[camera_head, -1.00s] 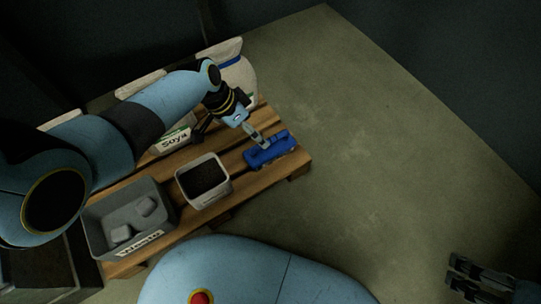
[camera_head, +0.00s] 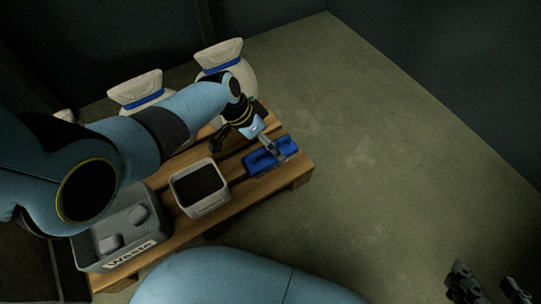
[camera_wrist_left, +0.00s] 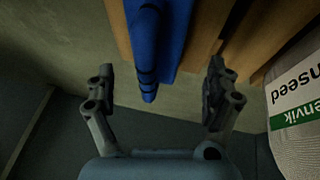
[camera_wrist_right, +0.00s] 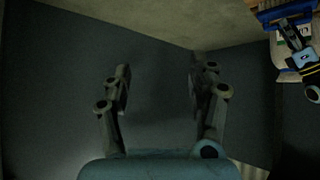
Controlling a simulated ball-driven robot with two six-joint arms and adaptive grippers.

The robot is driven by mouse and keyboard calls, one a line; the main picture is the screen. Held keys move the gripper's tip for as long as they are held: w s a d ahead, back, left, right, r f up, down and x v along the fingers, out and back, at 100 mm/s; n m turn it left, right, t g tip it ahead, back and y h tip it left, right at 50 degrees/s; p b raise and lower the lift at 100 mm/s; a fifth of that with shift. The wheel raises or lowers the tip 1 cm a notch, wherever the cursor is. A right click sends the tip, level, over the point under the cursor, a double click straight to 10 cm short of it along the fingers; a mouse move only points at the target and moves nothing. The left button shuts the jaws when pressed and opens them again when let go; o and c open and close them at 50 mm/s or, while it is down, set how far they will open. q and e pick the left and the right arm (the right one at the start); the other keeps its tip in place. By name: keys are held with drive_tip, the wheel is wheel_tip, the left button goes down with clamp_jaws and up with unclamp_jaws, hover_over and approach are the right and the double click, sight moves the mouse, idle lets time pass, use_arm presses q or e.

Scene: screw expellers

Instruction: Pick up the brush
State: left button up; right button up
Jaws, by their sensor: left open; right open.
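The blue brush (camera_head: 262,163) lies at the right end of the wooden pallet. In the left wrist view its blue handle end (camera_wrist_left: 147,60), with dark bands, points down the picture from a wider blue part. My left gripper (camera_head: 281,148) is above the brush, partly covering it. In the left wrist view that gripper (camera_wrist_left: 160,85) is open, with the handle end between its spread fingers in the picture; contact cannot be seen. My right gripper (camera_head: 490,284) is at the bottom right, open and empty over the floor; it also shows in the right wrist view (camera_wrist_right: 157,80).
A square bin of dark material (camera_head: 226,190) and a grey waste box (camera_head: 84,250) holding pale lumps stand on the pallet (camera_head: 299,170). White sacks (camera_head: 218,53) stand behind my left arm. The floor right of the pallet is clear.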

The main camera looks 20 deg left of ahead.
sight(270, 154)
use_arm(q)
drive_tip(key=shift+s+d+f, duration=0.1)
drive_tip(key=shift+d+f, duration=0.05)
drive_tip(key=shift+f, duration=0.45)
drive_tip(key=shift+d+f+b, duration=0.15)
drive_tip(key=shift+f+b, duration=0.2)
drive_tip(key=shift+b, duration=0.2)
drive_tip(key=shift+d+f+b, duration=0.15)
drive_tip(key=shift+f+b, duration=0.15)
drive_tip(key=shift+b+x, duration=0.8)
drive_tip(key=shift+x, duration=0.3)
drive_tip(key=shift+d, duration=0.1)
drive_tip(key=shift+r, duration=0.1)
drive_tip(key=c, duration=1.3)
use_arm(e)
drive_tip(key=w+a+r+n+t+y, duration=0.1)
drive_tip(key=w+r+t, duration=0.6)
drive_tip(key=r, duration=0.3)
drive_tip(key=shift+a+t, duration=0.3)
drive_tip(key=shift+t, duration=0.2)
drive_tip(key=shift+w, duration=0.1)
